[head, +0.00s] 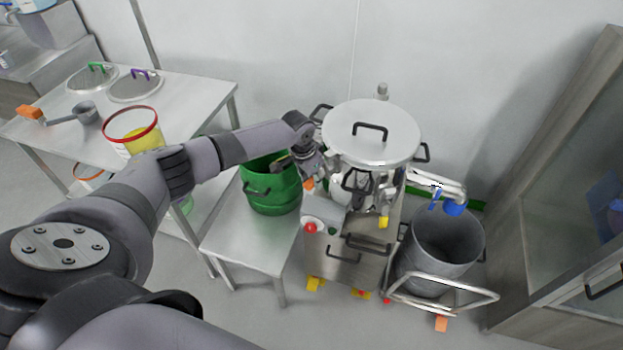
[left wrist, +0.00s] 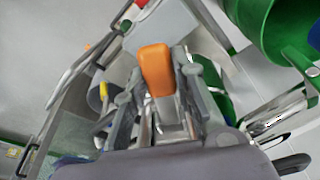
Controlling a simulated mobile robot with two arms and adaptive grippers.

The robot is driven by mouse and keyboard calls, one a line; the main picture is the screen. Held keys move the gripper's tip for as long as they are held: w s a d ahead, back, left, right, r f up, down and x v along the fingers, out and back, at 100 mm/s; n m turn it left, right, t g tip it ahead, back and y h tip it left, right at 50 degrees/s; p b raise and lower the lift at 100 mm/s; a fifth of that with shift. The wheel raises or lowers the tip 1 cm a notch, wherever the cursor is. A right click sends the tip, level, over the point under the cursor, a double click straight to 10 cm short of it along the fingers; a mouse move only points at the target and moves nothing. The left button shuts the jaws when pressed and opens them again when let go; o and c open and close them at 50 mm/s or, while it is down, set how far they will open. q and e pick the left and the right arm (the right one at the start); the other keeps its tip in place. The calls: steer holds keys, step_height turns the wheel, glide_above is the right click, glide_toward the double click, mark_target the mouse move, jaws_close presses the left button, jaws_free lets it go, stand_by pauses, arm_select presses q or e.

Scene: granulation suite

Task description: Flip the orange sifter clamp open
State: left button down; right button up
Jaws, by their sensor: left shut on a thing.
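The sifter (head: 371,140) has a round steel lid with a black handle and stands on a steel cart in the middle of the head view. The orange sifter clamp (left wrist: 156,68) shows large in the left wrist view. In the head view a small orange bit (head: 308,184) shows just below my left gripper (head: 316,164), at the sifter's left side. In the left wrist view my left gripper (left wrist: 161,85) has its fingers on both sides of the clamp and is shut on it. The clamp's base is mostly hidden by the gripper. My right gripper is not in view.
A green drum (head: 271,190) stands on a low steel table (head: 240,245) close under my left arm. A grey bin (head: 446,245) with a rail stands right of the sifter under a spout. A red button (head: 310,228) sits on the cart's control box. A cabinet closes the right side.

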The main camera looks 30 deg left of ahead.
mark_target(309, 183)
arm_select(q)
steer(key=shift+w+d+r, duration=0.1)
steer(key=shift+w+r, duration=0.55)
steer(key=shift+r, duration=0.05)
steer(key=c, duration=1.8)
jaws_free()
steer(key=shift+o, duration=1.4)
steer(key=shift+w+d+f, duration=0.1)
steer(key=shift+w+d, duration=0.05)
steer(key=shift+w, duration=0.05)
steer(key=shift+o, duration=1)
steer(key=shift+d+f, duration=0.1)
steer(key=shift+f, duration=0.05)
steer(key=shift+s+a, duration=0.2)
steer(key=shift+s, duration=0.1)
steer(key=v, duration=1.2)
